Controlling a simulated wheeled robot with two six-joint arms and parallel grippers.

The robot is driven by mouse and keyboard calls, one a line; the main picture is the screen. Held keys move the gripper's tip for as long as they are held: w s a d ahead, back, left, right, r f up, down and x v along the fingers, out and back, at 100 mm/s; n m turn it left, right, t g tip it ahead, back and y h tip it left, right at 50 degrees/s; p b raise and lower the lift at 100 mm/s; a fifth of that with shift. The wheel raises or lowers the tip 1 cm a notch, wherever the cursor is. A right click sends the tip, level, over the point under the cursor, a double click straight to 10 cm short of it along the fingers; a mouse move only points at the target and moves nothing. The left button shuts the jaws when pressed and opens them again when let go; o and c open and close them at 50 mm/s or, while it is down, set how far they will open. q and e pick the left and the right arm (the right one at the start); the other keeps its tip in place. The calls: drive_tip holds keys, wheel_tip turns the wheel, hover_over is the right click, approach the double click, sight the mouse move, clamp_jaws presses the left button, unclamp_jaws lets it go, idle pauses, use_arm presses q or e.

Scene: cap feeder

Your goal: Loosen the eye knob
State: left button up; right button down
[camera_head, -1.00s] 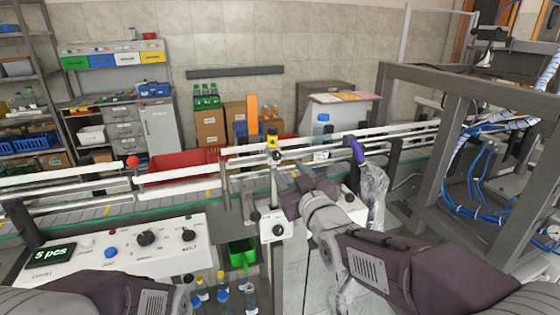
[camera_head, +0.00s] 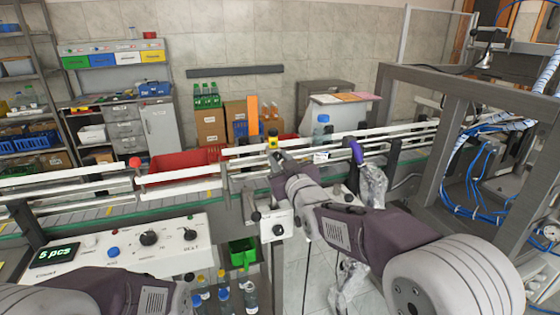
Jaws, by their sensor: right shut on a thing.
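The photo eye (camera_head: 273,141), a small yellow and black unit, stands on top of a post at the near conveyor rail. The eye knob sits just below it and is hidden by my right gripper. My right gripper (camera_head: 277,156) reaches up to the spot right under the eye and is shut on the knob; the fingertips are small and partly hidden by the wrist. My left arm shows at the bottom left, and its gripper is out of view.
The conveyor rails (camera_head: 190,178) run across behind the post. A bottle with a blue cap (camera_head: 322,128) stands at the conveyor. A control panel (camera_head: 120,250) is at the left, a small knob box (camera_head: 277,225) is below the wrist, and a grey frame (camera_head: 445,130) is at the right.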

drive_tip(key=m+b, duration=0.2)
drive_tip(key=m, duration=0.1)
drive_tip(key=shift+f+m, duration=0.2)
drive_tip(key=shift+m, duration=0.1)
drive_tip(key=m+b, duration=0.3)
drive_tip(key=m, duration=0.3)
drive_tip(key=shift+d, duration=0.1)
drive_tip(key=m+b, duration=0.1)
drive_tip(key=m, duration=0.4)
drive_tip(key=shift+m+b, duration=0.35)
drive_tip(key=shift+m, duration=0.05)
drive_tip(key=m+b, duration=0.1)
drive_tip(key=m, duration=0.4)
drive_tip(key=shift+m, duration=0.3)
drive_tip(key=c, duration=1.2)
unclamp_jaws()
